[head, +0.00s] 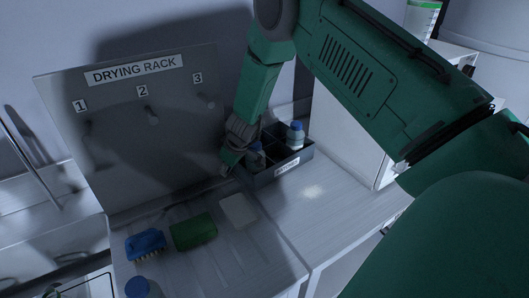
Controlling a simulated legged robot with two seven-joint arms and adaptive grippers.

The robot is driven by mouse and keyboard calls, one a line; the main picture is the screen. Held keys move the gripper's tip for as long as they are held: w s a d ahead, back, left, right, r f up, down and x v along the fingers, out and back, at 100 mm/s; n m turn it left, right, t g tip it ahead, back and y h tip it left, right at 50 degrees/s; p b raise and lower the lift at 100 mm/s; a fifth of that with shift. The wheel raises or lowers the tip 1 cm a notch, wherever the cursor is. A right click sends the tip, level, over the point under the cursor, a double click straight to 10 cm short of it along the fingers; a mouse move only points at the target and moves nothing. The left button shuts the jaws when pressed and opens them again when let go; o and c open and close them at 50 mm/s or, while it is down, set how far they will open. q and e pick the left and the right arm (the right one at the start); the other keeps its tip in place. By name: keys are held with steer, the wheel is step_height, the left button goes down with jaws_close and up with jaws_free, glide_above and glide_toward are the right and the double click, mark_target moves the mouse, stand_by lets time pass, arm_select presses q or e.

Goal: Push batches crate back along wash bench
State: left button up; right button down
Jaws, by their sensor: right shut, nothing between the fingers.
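The dark crate (266,178) stands on the wash bench (335,205), close to the back wall, with a white label on its front side. It has compartments. A blue-capped bottle (295,136) stands in its back right part and another bottle (256,157) at its left side, partly hidden by my gripper. My right gripper (228,165) is shut and empty, pointing down at the crate's left end. I cannot tell whether it touches the crate. The crate's far left corner is hidden behind it. My left gripper is out of view.
The drying rack board (140,130) with numbered pegs stands left of the crate. A blue brush (146,244), a green sponge (194,232) and a pale block (238,211) lie in front of it. A blue-capped bottle (138,288) is at the bottom edge. A white box (345,140) stands right of the crate.

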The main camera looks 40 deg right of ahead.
steer(key=shift+s+d, duration=0.15)
steer(key=shift+d, duration=1)
steer(key=shift+w+a+r+p, duration=0.2)
steer(key=shift+a+r+p, duration=0.35)
steer(key=shift+a+r, duration=0.4)
steer(key=shift+w+a+r+p, duration=0.2)
steer(key=shift+a+r+p, duration=0.9)
steer(key=shift+a+r, duration=0.55)
steer(key=shift+f, duration=0.1)
steer(key=shift+d, duration=0.15)
steer(key=shift+s+f, duration=0.1)
